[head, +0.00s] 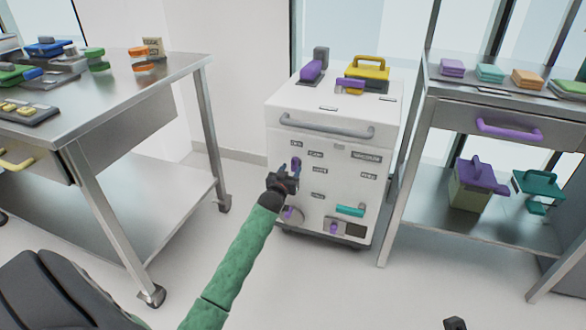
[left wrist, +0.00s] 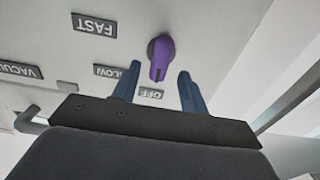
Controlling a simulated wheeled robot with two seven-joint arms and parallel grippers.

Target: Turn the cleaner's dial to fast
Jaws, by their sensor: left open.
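The white cleaner cabinet (head: 333,192) stands on the floor between two metal tables. Its purple dial (head: 296,163) is on the upper left of the front panel. In the left wrist view the dial (left wrist: 160,57) has its narrow end pointing down the picture, towards the OFF label (left wrist: 151,93). The SLOW label (left wrist: 117,71) and the FAST label (left wrist: 94,25) lie to its left there. My left gripper (head: 289,172) is open at the dial. Its blue fingers (left wrist: 158,80) stand on either side of the dial's narrow end, with gaps showing.
A grey handle bar (head: 327,128) crosses the cabinet above the dial. Lower down are a teal handle (head: 350,211) and purple knobs. The left table (head: 130,100) and right shelf unit (head: 480,115) flank it. A small dark part at the bottom edge may be my right gripper (head: 455,323).

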